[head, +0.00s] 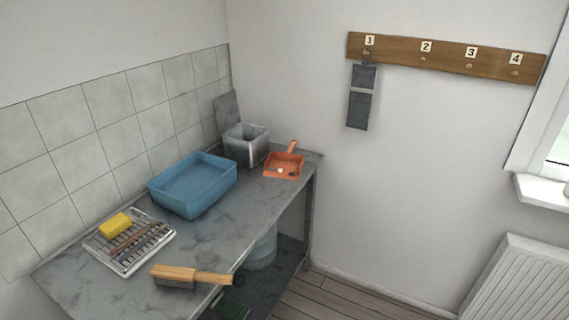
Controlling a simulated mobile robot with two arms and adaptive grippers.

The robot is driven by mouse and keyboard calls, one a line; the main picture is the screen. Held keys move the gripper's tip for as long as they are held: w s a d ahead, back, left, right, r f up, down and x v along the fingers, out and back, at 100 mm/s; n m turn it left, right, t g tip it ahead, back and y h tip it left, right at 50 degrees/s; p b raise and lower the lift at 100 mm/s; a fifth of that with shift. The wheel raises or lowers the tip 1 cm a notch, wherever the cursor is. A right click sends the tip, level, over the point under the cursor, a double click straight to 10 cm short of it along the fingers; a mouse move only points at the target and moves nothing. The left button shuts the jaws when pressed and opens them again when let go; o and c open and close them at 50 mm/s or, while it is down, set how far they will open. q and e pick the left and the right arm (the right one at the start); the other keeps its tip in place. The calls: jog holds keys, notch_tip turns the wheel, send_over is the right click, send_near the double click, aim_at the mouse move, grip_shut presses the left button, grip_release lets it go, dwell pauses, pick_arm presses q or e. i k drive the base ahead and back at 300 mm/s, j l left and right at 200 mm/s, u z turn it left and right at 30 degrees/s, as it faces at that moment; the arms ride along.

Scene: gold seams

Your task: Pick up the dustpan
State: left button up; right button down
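An orange dustpan (284,164) lies on the far right end of the grey counter (222,214), its handle pointing up and back toward the wall. A few small light and dark bits show in its pan. Neither of my grippers is in the head view, so their state is hidden.
A grey bin (246,145) stands just left of the dustpan. A blue basin (193,184), a rack (129,242) with a yellow sponge (115,224), and a wooden-handled brush (192,275) are nearer. A numbered hook rail (445,56) and radiator (518,285) are at right.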

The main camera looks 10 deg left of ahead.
aim_at(290, 162)
jog(key=i+l, duration=0.15)
jog(key=i, duration=0.2)
jog(key=i+l, duration=0.2)
jog(key=i, duration=0.2)
jog(key=i+l, duration=0.15)
jog(key=i, duration=0.2)
jog(key=z, duration=0.05)
